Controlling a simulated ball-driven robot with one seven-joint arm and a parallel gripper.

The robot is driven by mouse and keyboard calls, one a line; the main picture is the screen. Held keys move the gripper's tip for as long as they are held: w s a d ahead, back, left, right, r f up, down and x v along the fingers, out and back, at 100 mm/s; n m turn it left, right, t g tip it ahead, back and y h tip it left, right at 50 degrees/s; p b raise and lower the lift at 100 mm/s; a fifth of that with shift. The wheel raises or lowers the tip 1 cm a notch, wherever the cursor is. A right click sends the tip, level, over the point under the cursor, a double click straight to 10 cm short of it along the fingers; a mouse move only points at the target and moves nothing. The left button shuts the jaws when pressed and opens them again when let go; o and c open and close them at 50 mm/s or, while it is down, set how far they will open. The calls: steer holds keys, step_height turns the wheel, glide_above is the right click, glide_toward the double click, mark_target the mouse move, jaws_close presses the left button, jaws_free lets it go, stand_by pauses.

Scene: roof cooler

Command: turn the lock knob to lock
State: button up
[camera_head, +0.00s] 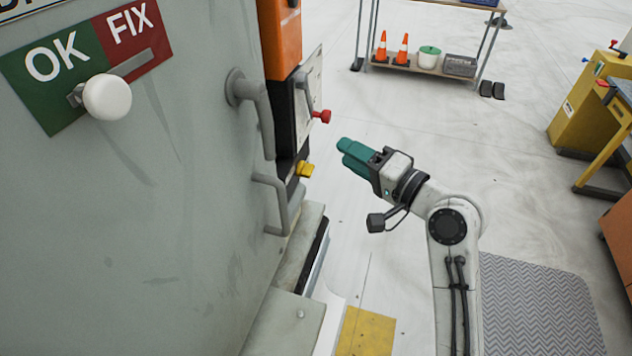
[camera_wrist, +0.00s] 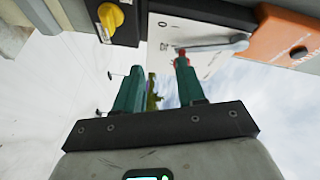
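A yellow knob (camera_head: 304,169) sits on a dark box on the side of the grey cabinet (camera_head: 200,200). In the wrist view the yellow knob (camera_wrist: 110,16) is at the upper left. A red-tipped lever (camera_head: 321,116) stands out from a pale plate above it. In the wrist view this lever (camera_wrist: 215,45) lies across the plate, with 0 and I marks nearby. I cannot tell which one is the lock knob. My gripper (camera_head: 346,151) has teal fingers and is right of both, apart from the yellow knob. The wrist view shows the fingers (camera_wrist: 160,66) spread and empty.
An OK/FIX sign (camera_head: 85,60) with a white round knob (camera_head: 107,97) is on the cabinet front. Grey handles (camera_head: 268,185) stick out near its edge. An orange box (camera_head: 281,38) is above the lever. The floor right of the cabinet is mostly clear.

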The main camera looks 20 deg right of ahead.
mark_target(306, 170)
steer(key=s+f+m+y, duration=0.1)
steer(key=s+f+m, duration=0.25)
steer(key=f, duration=0.55)
steer(key=p+x, duration=0.1)
steer(key=x, duration=0.9)
steer(key=shift+w+a+r, duration=0.15)
steer(key=shift+r, duration=0.1)
steer(key=shift+c, duration=0.4)
jaws_close()
